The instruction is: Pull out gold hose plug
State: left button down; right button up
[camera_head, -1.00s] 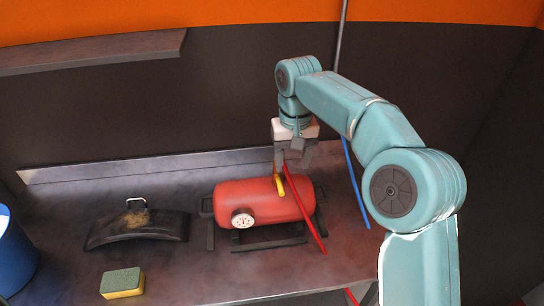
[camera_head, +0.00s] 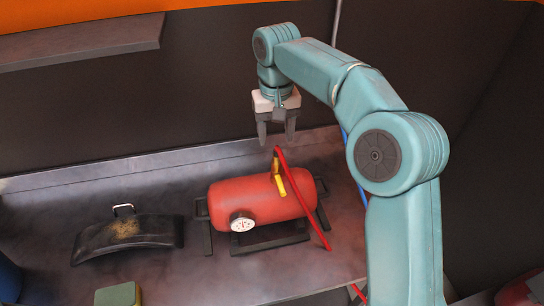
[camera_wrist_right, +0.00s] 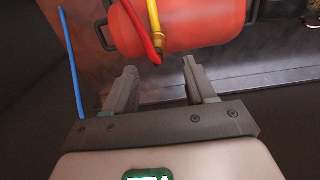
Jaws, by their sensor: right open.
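The red tank (camera_head: 248,199) lies on its side in a dark stand on the bench. A gold-yellow fitting (camera_head: 280,186) shows on its upper right part. A red hose (camera_head: 305,213) rises beside it and runs down over the tank's right side. I cannot tell whether the gold plug is seated. My right gripper (camera_head: 277,139) is above the hose top, open and empty, fingers down. In the right wrist view, the yellow piece (camera_wrist_right: 154,22) and the red hose (camera_wrist_right: 140,28) end just beyond and between the open fingertips (camera_wrist_right: 160,70). My left gripper is not in view.
A white gauge (camera_head: 242,223) sits on the tank's front. A black curved cover (camera_head: 130,238) with a handle lies to the left. A sponge (camera_head: 118,294) is at the front edge. A blue hose (camera_head: 359,182) is behind my right arm. A shelf (camera_head: 80,43) is on the wall.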

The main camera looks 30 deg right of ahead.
aim_at(276, 151)
jog(key=shift+w+d+f, duration=0.2)
jog(key=shift+d+f, duration=0.05)
jog(key=shift+d, duration=0.15)
jog(key=shift+s+a+f, duration=0.1)
jog(key=shift+s+a, duration=0.05)
jog(key=shift+s, duration=0.05)
jog(key=shift+s+a+f, duration=0.1)
jog(key=shift+a+f, duration=0.05)
jog(key=shift+f, duration=0.15)
jog(key=f, duration=0.4)
jog(key=shift+w+d, duration=0.2)
jog(key=shift+d, duration=0.05)
notch_tip(276, 151, down, 2)
jog(key=shift+a+f+b, duration=0.15)
jog(key=shift+f+b, duration=0.05)
jog(key=shift+b, duration=0.65)
jog(key=shift+s+a+f, duration=0.1)
jog(key=shift+f, duration=0.25)
jog(key=shift+f+b, duration=0.25)
jog(key=shift+b, duration=0.15)
jog(key=shift+d+f, duration=0.2)
jog(key=shift+f, duration=0.15)
jog(key=shift+a+r, duration=0.15)
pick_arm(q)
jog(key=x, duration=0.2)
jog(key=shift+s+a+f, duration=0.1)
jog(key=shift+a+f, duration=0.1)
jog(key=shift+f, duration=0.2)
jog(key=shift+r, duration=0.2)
